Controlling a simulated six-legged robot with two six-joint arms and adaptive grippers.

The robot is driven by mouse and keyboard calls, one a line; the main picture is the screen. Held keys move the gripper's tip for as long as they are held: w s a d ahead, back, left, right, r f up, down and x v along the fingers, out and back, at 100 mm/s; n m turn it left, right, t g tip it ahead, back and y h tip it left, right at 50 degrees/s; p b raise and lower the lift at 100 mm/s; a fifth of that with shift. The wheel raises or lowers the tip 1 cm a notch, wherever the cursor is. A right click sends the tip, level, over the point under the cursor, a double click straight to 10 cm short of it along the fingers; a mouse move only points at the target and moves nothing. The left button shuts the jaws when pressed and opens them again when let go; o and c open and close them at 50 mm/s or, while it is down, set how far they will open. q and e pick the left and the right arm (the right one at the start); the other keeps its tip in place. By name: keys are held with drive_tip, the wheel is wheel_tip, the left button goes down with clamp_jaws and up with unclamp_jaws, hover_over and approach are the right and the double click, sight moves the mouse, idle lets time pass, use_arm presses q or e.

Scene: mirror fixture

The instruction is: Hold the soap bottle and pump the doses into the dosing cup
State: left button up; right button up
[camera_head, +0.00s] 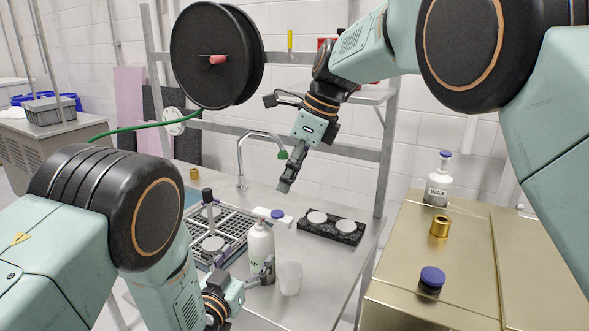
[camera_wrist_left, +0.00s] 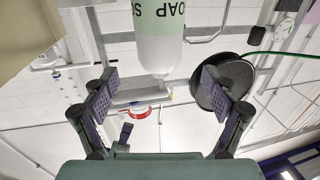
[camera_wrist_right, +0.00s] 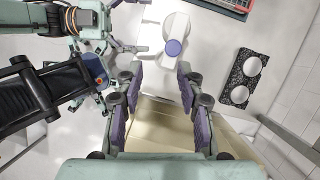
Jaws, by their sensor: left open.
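The white soap bottle (camera_head: 261,248) stands upright on the metal counter, with a white pump head and a blue top (camera_head: 277,214). In the left wrist view the bottle (camera_wrist_left: 160,42) appears upside down, with its SOAP label, beyond and between the fingertips. My left gripper (camera_head: 262,273) is low beside the bottle with its fingers apart. The translucent dosing cup (camera_head: 289,278) stands just right of the bottle and left gripper. My right gripper (camera_head: 285,183) is above the bottle, pointing down, fingers apart and empty. Its wrist view shows the pump's blue top (camera_wrist_right: 173,47) just past its fingertips.
A dish rack (camera_head: 215,235) stands left of the bottle. A dark tray with two pale discs (camera_head: 345,226) lies to its right. A faucet (camera_head: 241,165) rises behind. A brass-coloured surface at right holds a WAX bottle (camera_head: 438,185), a brass fitting (camera_head: 440,226) and a blue-capped jar (camera_head: 431,281).

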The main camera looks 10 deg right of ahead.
sight(261, 238)
use_arm(q)
drive_tip(key=shift+d, duration=0.15)
drive_tip(key=shift+w+d+r, duration=0.1)
drive_tip(key=shift+w+d, duration=0.05)
drive_tip(key=shift+w, duration=0.4)
drive_tip(key=x, duration=0.5)
drive_tip(key=shift+w+d, duration=0.15)
drive_tip(key=shift+w, duration=0.15)
drive_tip(key=shift+w+d, duration=0.1)
drive_tip(key=shift+w, duration=0.25)
use_arm(e)
drive_tip(key=shift+w+d+r+m+h, duration=0.3)
drive_tip(key=shift+w+d+r, duration=0.1)
drive_tip(key=shift+w, duration=0.15)
use_arm(q)
drive_tip(key=shift+w+d, duration=0.1)
use_arm(e)
drive_tip(key=shift+w+d+f, duration=0.1)
drive_tip(key=shift+w+f, duration=0.05)
use_arm(q)
drive_tip(key=c, duration=1.5)
drive_tip(key=shift+c, duration=0.4)
use_arm(e)
clamp_jaws()
